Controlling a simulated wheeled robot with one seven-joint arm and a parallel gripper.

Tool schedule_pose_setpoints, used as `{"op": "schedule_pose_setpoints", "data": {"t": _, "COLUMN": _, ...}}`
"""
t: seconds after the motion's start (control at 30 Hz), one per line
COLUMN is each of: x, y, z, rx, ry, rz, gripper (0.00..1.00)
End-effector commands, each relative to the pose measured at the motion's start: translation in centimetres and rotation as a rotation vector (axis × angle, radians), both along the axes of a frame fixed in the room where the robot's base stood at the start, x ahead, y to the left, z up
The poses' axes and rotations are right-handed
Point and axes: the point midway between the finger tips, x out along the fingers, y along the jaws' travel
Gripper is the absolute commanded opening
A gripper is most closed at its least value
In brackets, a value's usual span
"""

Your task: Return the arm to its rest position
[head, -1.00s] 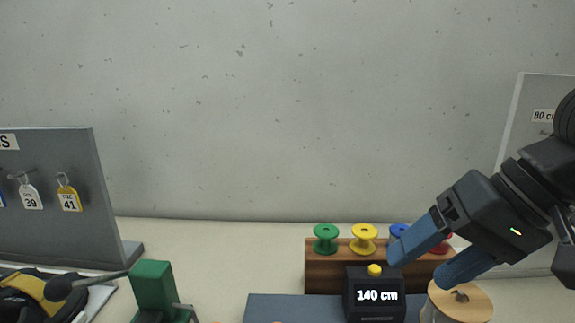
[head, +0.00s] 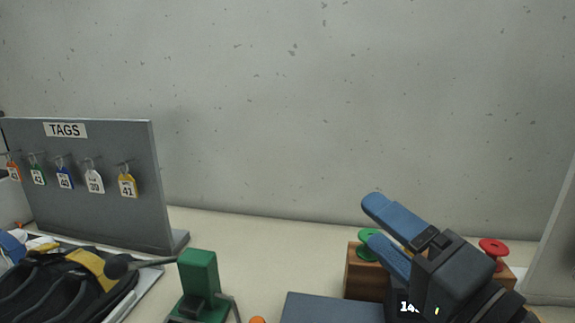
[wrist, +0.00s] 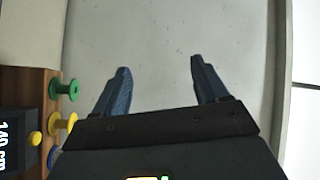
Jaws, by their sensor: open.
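My gripper (head: 375,222) is at the right of the head view, in front of the spool rack (head: 362,280). Its two blue fingers are spread apart with nothing between them, and point up and to the left. In the wrist view the open fingers (wrist: 158,82) face the bare grey wall. My gripper and wrist cover most of the spools and part of the dark display box, which reads 140 cm in the wrist view (wrist: 12,135).
Green (head: 368,243) and red (head: 494,248) spools show on the rack. A green device (head: 200,280) stands left of centre.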

Motion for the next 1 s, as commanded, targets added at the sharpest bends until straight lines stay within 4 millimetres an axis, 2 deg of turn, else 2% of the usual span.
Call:
{"op": "schedule_pose_setpoints", "data": {"t": 0.03, "x": -0.6, "y": 0.0, "z": -1.4, "rx": 0.012, "ry": 0.011, "rz": -0.041, "gripper": 0.73}}
{"op": "schedule_pose_setpoints", "data": {"t": 0.27, "x": -4.2, "y": -1.4, "z": -7.6, "rx": -0.042, "ry": 0.054, "rz": -0.246, "gripper": 0.73}}
{"op": "schedule_pose_setpoints", "data": {"t": 0.47, "x": -9.3, "y": -2.7, "z": -13.2, "rx": -0.189, "ry": 0.113, "rz": -0.39, "gripper": 0.73}}
{"op": "schedule_pose_setpoints", "data": {"t": 0.7, "x": -17.4, "y": -4.7, "z": -18.4, "rx": -0.471, "ry": 0.172, "rz": -0.488, "gripper": 0.73}}
{"op": "schedule_pose_setpoints", "data": {"t": 0.83, "x": -22.2, "y": -5.9, "z": -20.2, "rx": -0.659, "ry": 0.183, "rz": -0.498, "gripper": 0.73}}
{"op": "schedule_pose_setpoints", "data": {"t": 1.0, "x": -28.3, "y": -7.8, "z": -21.1, "rx": -0.926, "ry": 0.158, "rz": -0.465, "gripper": 0.73}}
